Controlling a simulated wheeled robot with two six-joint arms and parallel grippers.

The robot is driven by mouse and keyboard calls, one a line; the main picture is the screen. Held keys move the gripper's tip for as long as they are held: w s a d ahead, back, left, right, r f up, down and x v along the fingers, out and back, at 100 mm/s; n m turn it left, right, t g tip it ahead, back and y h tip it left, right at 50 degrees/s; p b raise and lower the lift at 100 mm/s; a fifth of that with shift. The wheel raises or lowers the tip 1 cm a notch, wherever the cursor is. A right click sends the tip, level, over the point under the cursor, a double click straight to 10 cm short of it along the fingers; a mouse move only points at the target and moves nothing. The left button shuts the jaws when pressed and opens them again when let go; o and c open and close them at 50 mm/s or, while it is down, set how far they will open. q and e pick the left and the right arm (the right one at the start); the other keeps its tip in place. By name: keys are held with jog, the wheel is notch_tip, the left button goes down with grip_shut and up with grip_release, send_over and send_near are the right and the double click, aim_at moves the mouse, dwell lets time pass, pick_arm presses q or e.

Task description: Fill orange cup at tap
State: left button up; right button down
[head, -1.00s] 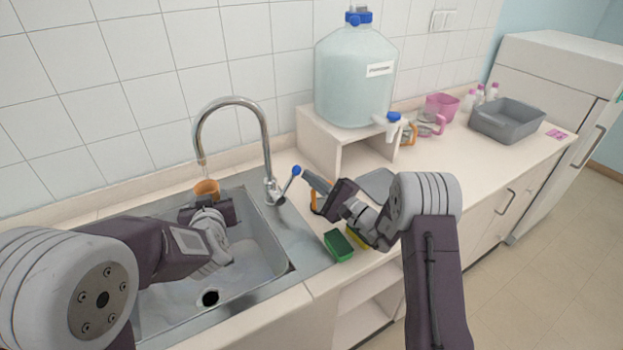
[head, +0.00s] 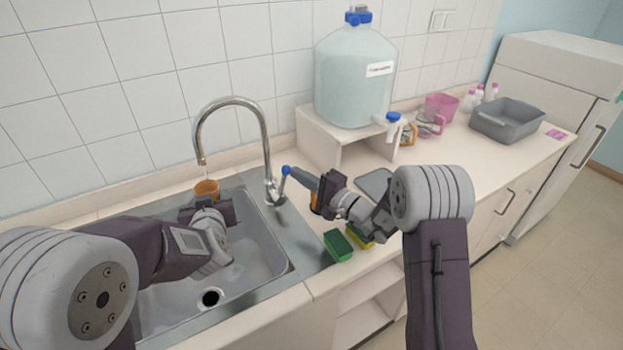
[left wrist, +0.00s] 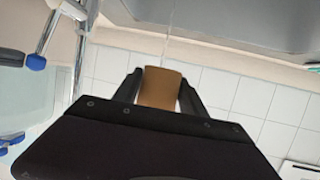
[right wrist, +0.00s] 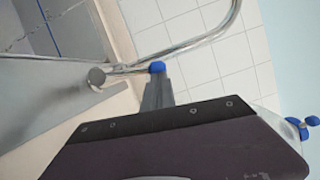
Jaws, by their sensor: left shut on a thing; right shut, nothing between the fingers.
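The orange cup (head: 206,188) is under the tap spout (head: 201,160), over the back of the sink. My left gripper (head: 207,202) is shut on it; the cup also shows between the fingers in the left wrist view (left wrist: 160,88). A thin pale streak, apparently water, runs between spout and cup. The water level inside is too small to tell. The tap (head: 268,170) has a lever with a blue knob (head: 286,170). My right gripper (head: 294,172) is shut and empty, its tips at the knob; contact is hard to tell. The knob also shows past the tips in the right wrist view (right wrist: 157,67).
Green (head: 338,246) and yellow (head: 358,237) sponges lie right of the sink (head: 255,285), below my right arm. A large water carboy (head: 354,85) stands on a white riser (head: 310,140) behind. A grey tub (head: 507,120) and pink jug (head: 441,107) are farther right.

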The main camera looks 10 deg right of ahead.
jog(key=shift+s+a+r+n, duration=0.2)
jog(key=shift+a+n, duration=0.35)
jog(key=shift+s+a+r+n, duration=0.2)
jog(key=shift+a+n, duration=0.3)
jog(key=shift+n, duration=0.05)
jog(key=r+v, duration=0.1)
jog(key=v, duration=1.9)
jog(key=w+d+m+h, duration=0.1)
jog(key=w+d, duration=0.1)
jog(key=w, duration=0.4)
jog(key=shift+y, duration=0.3)
jog(key=shift+w+a+f, duration=0.1)
jog(key=shift+w+a, duration=1.6)
jog(key=shift+a, duration=0.6)
jog(key=shift+w+a+f, duration=0.1)
jog(key=shift+w+a, duration=1.55)
jog(key=shift+a, duration=0.7)
jog(key=shift+w+a+f, duration=0.1)
jog(key=shift+w+a, duration=1.6)
jog(key=shift+a, duration=0.6)
